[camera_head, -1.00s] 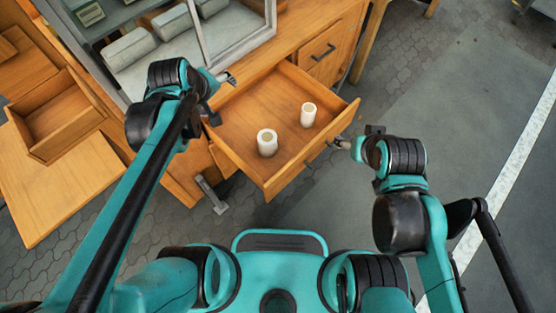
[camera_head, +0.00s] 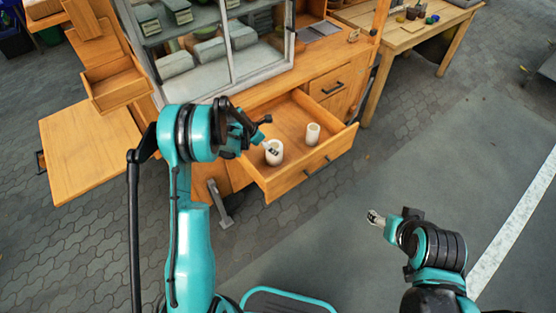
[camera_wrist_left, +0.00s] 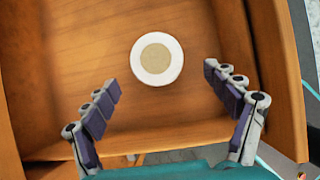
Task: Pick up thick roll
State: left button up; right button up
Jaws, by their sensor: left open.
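The thick roll (camera_head: 275,158) is a white, hollow cylinder standing upright in the open wooden drawer (camera_head: 292,177). A thinner white roll (camera_head: 313,134) stands upright to its right. My left gripper (camera_head: 266,134) is open over the drawer at the thick roll, and one finger partly covers the roll's top. In the left wrist view a roll's round top (camera_wrist_left: 157,82) lies ahead, between and beyond the spread fingers, with nothing held. My right gripper (camera_head: 376,218) is outside the drawer, over the floor at right; its finger gap is too small to judge.
A cabinet with a glazed front (camera_head: 225,55) stands behind the drawer. A small open wooden box (camera_head: 117,90) and a wooden panel (camera_head: 90,150) are at left. A workbench (camera_head: 410,35) stands at back right. The floor at right is clear.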

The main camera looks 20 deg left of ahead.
aim_at(273, 161)
pick_arm(q)
jog(key=shift+b+x, duration=0.35)
jog(key=shift+x, duration=0.85)
jog(key=b+x, duration=0.2)
jog(key=x, duration=0.2)
jog(key=shift+a+f, duration=0.1)
jog(key=shift+f, duration=0.1)
jog(key=shift+w+f, duration=0.2)
jog(key=shift+f, duration=0.1)
jog(key=shift+r, duration=0.1)
jog(key=shift+c, duration=1.2)
jog(key=c, duration=1.1)
